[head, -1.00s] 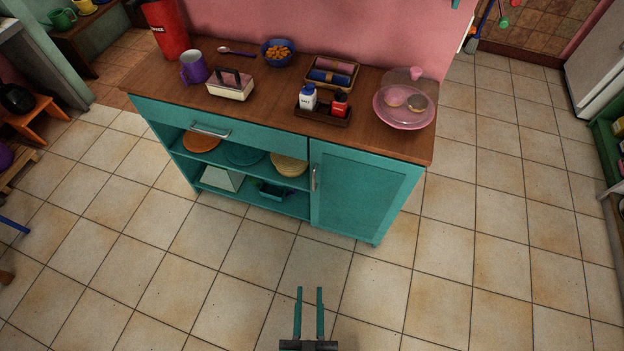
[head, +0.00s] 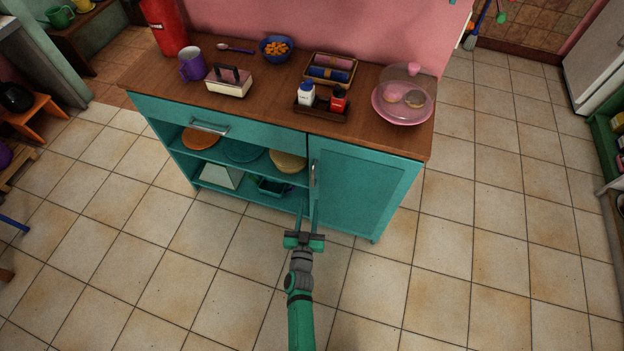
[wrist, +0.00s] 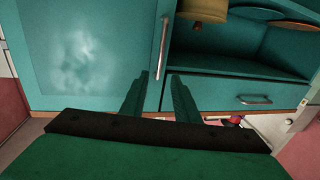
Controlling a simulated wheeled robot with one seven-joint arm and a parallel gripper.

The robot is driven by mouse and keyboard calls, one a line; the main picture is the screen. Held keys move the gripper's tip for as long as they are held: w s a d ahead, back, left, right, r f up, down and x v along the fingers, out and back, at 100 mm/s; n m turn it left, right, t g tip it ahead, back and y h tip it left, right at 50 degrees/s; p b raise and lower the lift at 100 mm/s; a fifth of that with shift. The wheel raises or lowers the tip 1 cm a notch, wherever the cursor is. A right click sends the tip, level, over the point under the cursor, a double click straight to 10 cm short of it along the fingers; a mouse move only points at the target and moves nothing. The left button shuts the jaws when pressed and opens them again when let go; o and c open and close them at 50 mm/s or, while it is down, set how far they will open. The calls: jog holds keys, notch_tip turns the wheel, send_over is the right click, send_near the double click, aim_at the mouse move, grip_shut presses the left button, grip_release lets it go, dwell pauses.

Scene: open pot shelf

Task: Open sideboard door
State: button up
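The teal sideboard (head: 262,133) stands against the pink wall. Its door (head: 363,188) is at the right front and looks closed, with a vertical metal handle (head: 315,174) near its left edge. My gripper (head: 308,203) is in front of the sideboard by that edge, with its fingers pointing toward the handle. In the wrist view, my gripper (wrist: 158,76) is open, and the near end of the handle (wrist: 163,45) shows between the fingertips. The door panel (wrist: 85,55) fills the left of that view. I cannot tell whether the fingers touch the handle.
Open shelves with plates (head: 288,161) are left of the door, under a drawer with a metal pull (head: 209,126). The wooden top (head: 275,108) carries a purple mug (head: 192,65), a condiment tray (head: 322,108) and a pink cake stand (head: 402,110). The tiled floor (head: 450,265) in front is clear.

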aim_at(312, 176)
jog(key=w, duration=0.3)
jog(key=w+d, duration=0.1)
jog(key=w, duration=0.7)
jog(key=shift+w+d, duration=0.2)
grip_shut()
